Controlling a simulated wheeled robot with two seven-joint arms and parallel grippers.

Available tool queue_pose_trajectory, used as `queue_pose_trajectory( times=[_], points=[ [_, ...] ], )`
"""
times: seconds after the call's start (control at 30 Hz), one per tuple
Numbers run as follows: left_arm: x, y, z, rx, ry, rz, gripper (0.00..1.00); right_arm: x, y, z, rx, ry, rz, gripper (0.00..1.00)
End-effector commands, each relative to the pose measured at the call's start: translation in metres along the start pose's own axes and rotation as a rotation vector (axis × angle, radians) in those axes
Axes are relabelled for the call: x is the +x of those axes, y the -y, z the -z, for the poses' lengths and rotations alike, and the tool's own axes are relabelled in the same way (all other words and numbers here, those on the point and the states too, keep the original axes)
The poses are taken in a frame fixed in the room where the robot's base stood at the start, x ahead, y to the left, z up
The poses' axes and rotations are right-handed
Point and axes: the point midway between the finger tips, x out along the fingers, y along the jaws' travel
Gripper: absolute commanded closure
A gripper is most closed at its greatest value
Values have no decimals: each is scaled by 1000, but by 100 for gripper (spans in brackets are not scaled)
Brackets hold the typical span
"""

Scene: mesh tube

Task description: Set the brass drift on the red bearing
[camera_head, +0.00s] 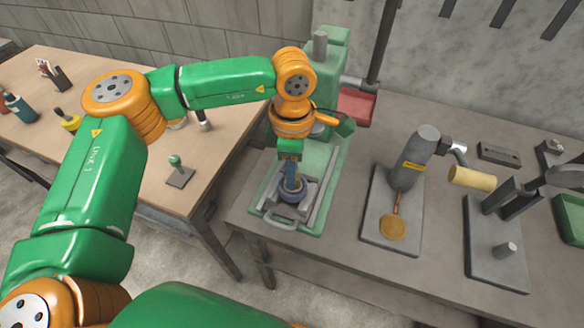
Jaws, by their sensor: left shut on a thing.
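My left gripper (291,172) points down over the green press-like fixture (323,187) in the middle. It is shut on a slim piece between its blue-grey fingers, which I take for the brass drift; little of it shows. Its lower end is at a dark blue-grey round part (293,195) on the fixture's bed; I cannot tell whether they touch. No red bearing shows clearly; the fingers and the round part may hide it. My right gripper is not in view.
A wooden bench (135,190) with small tools stands left, across a gap.

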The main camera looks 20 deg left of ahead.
Motion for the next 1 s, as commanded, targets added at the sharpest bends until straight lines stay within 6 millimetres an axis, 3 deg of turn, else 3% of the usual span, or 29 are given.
queue_pose_trajectory(
  times=[0.03,0.07,0.2,0.5,0.8,1.0],
  points=[
    [1,0,0,0,0,0,100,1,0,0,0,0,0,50],
    [1,0,0,0,0,0,62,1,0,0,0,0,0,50],
    [0,0,0,0,0,0,29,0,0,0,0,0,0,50],
    [-2,0,0,-1,1,-1,29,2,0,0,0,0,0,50],
    [-59,0,-1,-1,2,-3,29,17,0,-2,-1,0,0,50],
    [-72,0,0,1,1,0,29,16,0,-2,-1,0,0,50]
  ],
)
